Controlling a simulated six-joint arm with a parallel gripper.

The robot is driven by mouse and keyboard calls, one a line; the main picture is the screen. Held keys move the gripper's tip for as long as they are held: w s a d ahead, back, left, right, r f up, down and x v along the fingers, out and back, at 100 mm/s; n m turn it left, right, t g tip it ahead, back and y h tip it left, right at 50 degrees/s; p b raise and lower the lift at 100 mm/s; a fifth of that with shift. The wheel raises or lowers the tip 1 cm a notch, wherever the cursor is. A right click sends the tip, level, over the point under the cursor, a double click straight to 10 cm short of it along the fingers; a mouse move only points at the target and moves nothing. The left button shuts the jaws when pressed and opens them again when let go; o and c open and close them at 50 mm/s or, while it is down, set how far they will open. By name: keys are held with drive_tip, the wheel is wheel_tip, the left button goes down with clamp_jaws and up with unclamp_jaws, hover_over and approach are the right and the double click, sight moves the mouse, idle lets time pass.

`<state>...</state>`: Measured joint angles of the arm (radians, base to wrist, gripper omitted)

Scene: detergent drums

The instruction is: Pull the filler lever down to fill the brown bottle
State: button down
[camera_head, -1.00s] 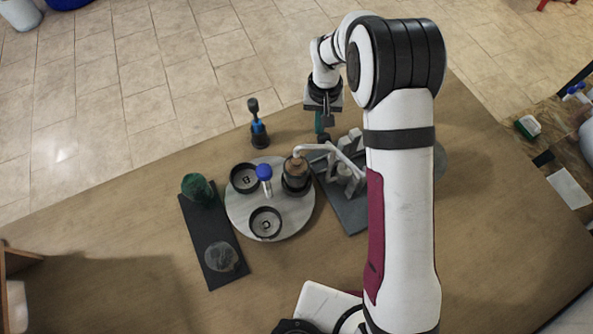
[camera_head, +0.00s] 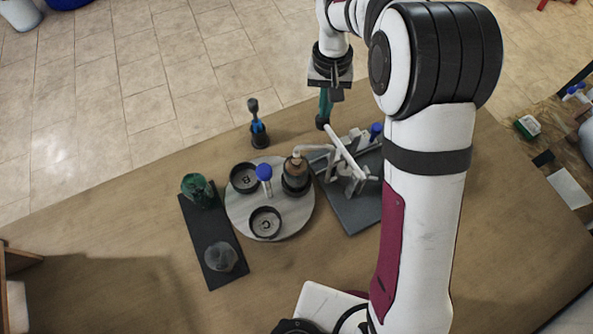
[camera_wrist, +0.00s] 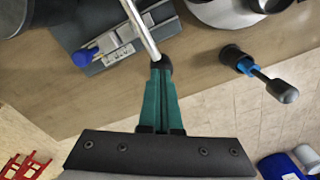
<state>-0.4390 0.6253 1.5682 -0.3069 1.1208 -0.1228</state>
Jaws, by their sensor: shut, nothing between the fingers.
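The brown bottle (camera_head: 296,167) stands upright in a black cup on the round turntable, by the filler's spout (camera_head: 318,149). The filler (camera_head: 350,190) stands on a grey base plate to the right. Its lever (camera_head: 345,152) is a pale metal bar with a black knob (camera_head: 322,122) at its far end; the lever also shows in the wrist view (camera_wrist: 140,28). My gripper (camera_head: 325,110) is shut and empty. Its green fingertips (camera_wrist: 160,75) are at the knob in both views; whether they touch it I cannot tell. The liquid level is unclear.
A black mat (camera_head: 204,232) holds a green and a clear vessel. A blue-black stick (camera_head: 257,130) stands behind. The front table is clear.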

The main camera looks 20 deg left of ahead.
drive_tip(key=shift+s+r, duration=0.1)
drive_tip(key=shift+r, duration=2.85)
wheel_tip(320, 180, up, 4)
